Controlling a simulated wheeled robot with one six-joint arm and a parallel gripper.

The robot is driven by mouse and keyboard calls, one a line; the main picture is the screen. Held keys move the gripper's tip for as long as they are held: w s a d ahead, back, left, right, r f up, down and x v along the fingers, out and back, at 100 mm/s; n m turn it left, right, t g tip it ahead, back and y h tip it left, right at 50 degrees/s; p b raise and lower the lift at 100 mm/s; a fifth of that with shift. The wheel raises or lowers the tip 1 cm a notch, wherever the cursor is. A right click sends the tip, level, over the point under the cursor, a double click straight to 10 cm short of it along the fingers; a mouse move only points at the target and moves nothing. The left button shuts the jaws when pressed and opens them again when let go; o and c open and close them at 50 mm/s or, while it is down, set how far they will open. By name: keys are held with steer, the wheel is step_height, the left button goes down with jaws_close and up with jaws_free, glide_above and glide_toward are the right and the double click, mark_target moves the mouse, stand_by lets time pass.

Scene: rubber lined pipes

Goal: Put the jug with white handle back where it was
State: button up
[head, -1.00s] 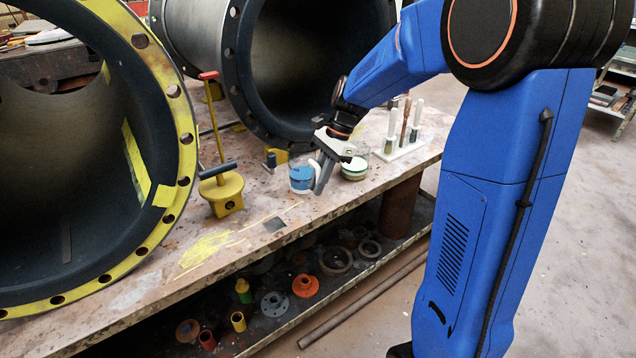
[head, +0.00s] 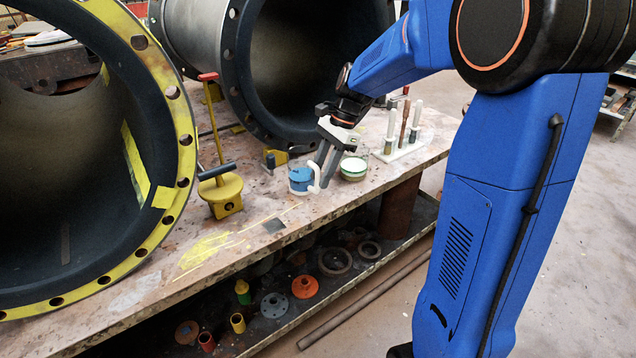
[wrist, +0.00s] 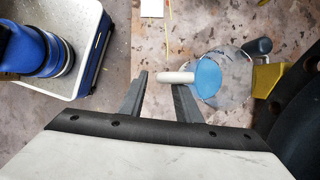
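The jug (head: 301,181) is clear with blue contents and stands upright on the bench top. Its white handle (head: 315,176) faces right, toward my gripper. In the wrist view the jug (wrist: 212,82) is seen from above, and its handle (wrist: 176,77) lies by the tip of the right finger, reaching partly across the gap. My gripper (head: 325,164) is just right of the jug, pointing down. Its two fingers (wrist: 158,80) are apart with nothing clamped between them. I cannot tell whether a finger touches the handle.
A container with pale green contents (head: 353,168) stands close on the right, before a white brush rack (head: 402,148). A yellow stand with a red-topped rod (head: 222,192) is on the left. Large pipes (head: 232,75) rise behind. Bare bench lies in front, near a grey square (head: 274,225).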

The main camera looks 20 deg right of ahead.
steer(key=s+v, duration=0.1)
steer(key=v, duration=0.7)
steer(key=s+f+n+t+h, duration=0.2)
steer(key=s+n, duration=0.6)
steer(key=s, duration=0.6)
steer(key=s+d+f+n+t+h, duration=0.1)
steer(key=s+n, duration=0.6)
steer(key=s, duration=0.7)
steer(key=f+t+h, duration=0.1)
steer(key=t, duration=0.1)
steer(key=shift+s+n+t+h, duration=0.25)
steer(key=shift+n+t+h, duration=0.05)
steer(key=shift+n, duration=0.1)
